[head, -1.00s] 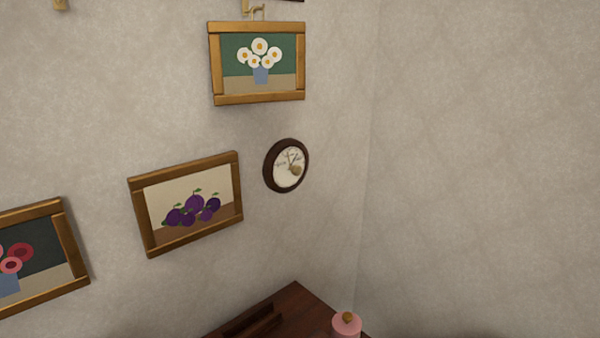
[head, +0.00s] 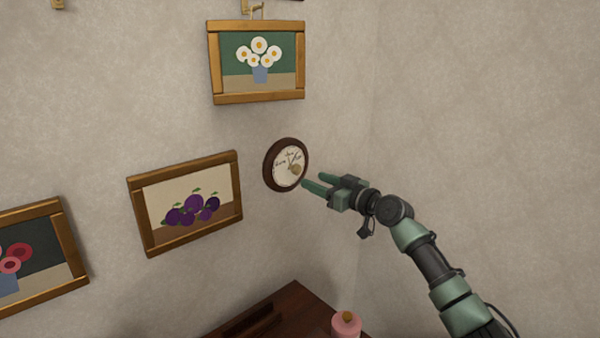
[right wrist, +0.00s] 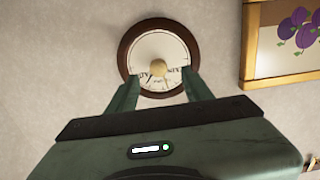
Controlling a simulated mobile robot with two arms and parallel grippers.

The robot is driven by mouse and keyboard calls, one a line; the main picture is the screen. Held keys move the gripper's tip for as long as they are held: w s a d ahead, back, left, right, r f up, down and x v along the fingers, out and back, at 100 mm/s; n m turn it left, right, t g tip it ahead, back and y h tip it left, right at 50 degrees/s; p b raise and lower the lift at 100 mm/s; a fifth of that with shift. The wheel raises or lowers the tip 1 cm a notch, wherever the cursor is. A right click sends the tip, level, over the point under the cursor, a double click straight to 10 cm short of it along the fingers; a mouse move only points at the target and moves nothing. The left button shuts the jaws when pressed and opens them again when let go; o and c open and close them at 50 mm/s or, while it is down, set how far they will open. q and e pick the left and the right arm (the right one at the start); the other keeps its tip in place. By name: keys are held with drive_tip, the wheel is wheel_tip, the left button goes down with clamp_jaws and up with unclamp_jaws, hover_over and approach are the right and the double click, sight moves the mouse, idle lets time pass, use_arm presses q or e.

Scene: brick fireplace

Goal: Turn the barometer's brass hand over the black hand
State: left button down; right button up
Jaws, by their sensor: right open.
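The barometer (head: 277,168) hangs on the wall near the corner, a round dark wooden case with a cream dial. A round brass knob (head: 295,168) sits at the dial's middle; the hands are too small to tell apart. The right wrist view shows the barometer (right wrist: 143,53) ahead, with the knob (right wrist: 158,68) between my fingertips in the picture. My right gripper (head: 314,180) is open and empty, its two green fingers pointing at the dial from the lower right. I cannot tell how far the fingertips are from the dial. My left gripper is not in view.
Framed pictures hang nearby: daisies (head: 257,98) above, plums (head: 190,240) to the left and red flowers (head: 45,292) at far left. Below is a dark wooden surface (head: 290,300) with a pink lidded jar (head: 346,325). The wall on the right is bare.

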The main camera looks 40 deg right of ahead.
sight(298, 171)
drive_tip(key=w+p, duration=0.1)
drive_tip(key=w, duration=0.3)
drive_tip(key=w+p, duration=0.1)
drive_tip(key=w, duration=0.1)
drive_tip(key=shift+w+r+p, duration=0.3)
drive_tip(key=shift+r, duration=0.05)
drive_tip(key=shift+w+a+f, duration=0.1)
drive_tip(key=shift+w+f, duration=0.05)
drive_tip(key=shift+w, duration=0.55)
clamp_jaws()
